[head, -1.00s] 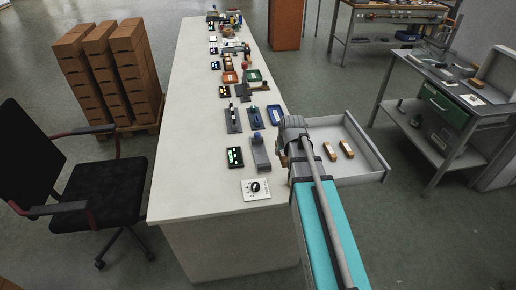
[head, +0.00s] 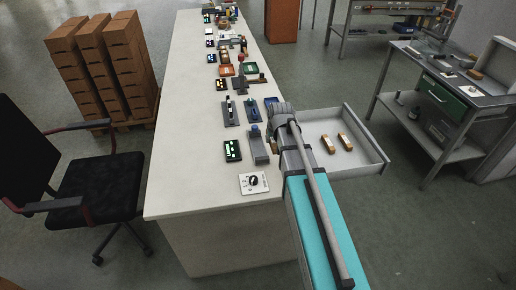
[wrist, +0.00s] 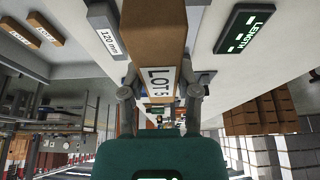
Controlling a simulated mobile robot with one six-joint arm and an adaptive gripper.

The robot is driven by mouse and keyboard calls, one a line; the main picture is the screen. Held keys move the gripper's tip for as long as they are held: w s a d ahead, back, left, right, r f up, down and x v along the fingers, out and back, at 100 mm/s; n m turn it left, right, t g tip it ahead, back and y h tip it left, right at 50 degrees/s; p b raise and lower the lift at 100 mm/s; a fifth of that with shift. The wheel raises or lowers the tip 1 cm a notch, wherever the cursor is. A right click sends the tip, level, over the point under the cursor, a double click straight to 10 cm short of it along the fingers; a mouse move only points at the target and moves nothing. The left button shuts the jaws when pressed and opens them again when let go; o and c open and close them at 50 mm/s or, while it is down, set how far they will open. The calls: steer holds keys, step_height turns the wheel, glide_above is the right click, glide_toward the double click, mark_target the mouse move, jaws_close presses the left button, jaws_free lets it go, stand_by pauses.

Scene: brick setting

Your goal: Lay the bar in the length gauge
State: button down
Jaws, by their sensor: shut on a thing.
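In the wrist view my gripper (wrist: 161,91) is shut on a brown bar (wrist: 153,35), its fingers on both sides. The bar has a white label reading "LOT 5". A grey block marked "120 mm" (wrist: 106,28), seemingly part of the length gauge, shows beside the bar. A dark display reading "LENGTH" (wrist: 245,28) is on the other side. In the head view the grey length gauge (head: 259,150) stands on the bench next to its display (head: 233,150). My arm partly hides the gripper and the bar there. Whether the bar touches the gauge cannot be told.
A grey tray (head: 376,169) at the bench's right side holds two brown bars (head: 328,144). A white dial plate (head: 254,183) lies at the near end of the bench. Several fixtures and displays line the bench farther back. The bench's left side is clear.

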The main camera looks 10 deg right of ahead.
steer(key=w+a+f+b, duration=0.2)
steer(key=w+f, duration=0.1)
steer(key=w, duration=0.2)
steer(key=b, duration=0.5)
glide_above(258, 148)
steer(key=s, duration=0.2)
steer(key=f, duration=0.4)
steer(key=shift+w+d+f, duration=0.1)
steer(key=shift+w+d, duration=0.05)
steer(key=shift+d, duration=0.05)
steer(key=shift+f, duration=0.1)
steer(key=shift+w+a+f+b, duration=0.15)
steer(key=shift+w+f+b, duration=0.25)
steer(key=shift+f, duration=0.1)
step_height(258, 148, down, 3)
steer(key=b, duration=0.3)
steer(key=shift+c, duration=1.7)
jaws_free()
